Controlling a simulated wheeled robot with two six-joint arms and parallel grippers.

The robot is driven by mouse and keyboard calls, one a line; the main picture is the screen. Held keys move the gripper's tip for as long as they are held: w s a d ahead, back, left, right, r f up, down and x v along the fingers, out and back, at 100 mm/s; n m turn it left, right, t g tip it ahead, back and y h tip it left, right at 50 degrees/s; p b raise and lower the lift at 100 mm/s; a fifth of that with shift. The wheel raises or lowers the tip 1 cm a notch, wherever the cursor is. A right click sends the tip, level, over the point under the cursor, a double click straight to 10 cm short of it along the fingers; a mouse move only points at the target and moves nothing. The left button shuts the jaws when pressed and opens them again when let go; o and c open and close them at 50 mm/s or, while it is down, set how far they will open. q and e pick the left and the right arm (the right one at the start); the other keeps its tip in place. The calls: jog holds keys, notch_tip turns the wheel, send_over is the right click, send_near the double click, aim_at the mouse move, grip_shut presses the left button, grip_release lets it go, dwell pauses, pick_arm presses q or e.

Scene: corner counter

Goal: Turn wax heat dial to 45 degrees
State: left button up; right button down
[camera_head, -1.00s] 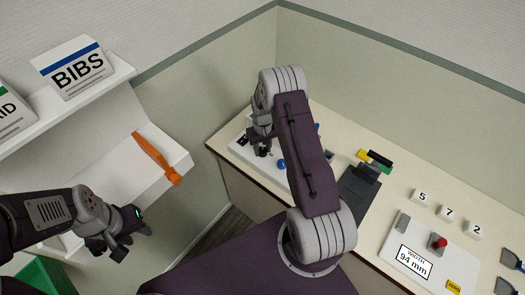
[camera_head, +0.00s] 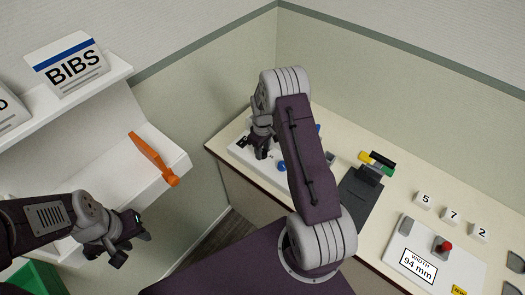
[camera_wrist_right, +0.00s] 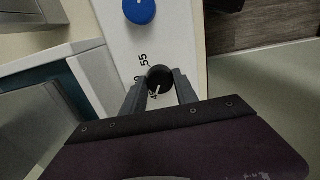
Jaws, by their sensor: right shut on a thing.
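The wax heat dial (camera_wrist_right: 160,79) is a small black knob on a white panel (camera_wrist_right: 115,35). In the right wrist view a white pointer line on it points down the picture, toward a partly hidden number. "55" is printed above the dial, and other marks are partly covered by the fingers. My right gripper (camera_wrist_right: 161,92) has its fingers on both sides of the dial, shut on it. In the head view my right gripper (camera_head: 258,148) is over the panel, and the dial is hidden. My left gripper (camera_head: 128,248) is empty, its fingers apart, below the shelf.
A blue knob (camera_wrist_right: 139,11) is on the same panel. On the counter are a black device (camera_head: 358,192), number blocks (camera_head: 453,215) and a "94 mm" width panel (camera_head: 440,277). An orange tool (camera_head: 153,159) lies on the left shelf, below a BIBS box (camera_head: 70,66).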

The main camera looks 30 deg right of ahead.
aim_at(263, 152)
jog(key=shift+r, duration=0.1)
jog(key=c, duration=0.9)
grip_release()
jog(key=shift+c, duration=0.2)
notch_tip(263, 152, up, 9)
jog(key=shift+f+b, duration=0.2)
jog(key=shift+b, duration=0.95)
jog(key=shift+r, duration=0.2)
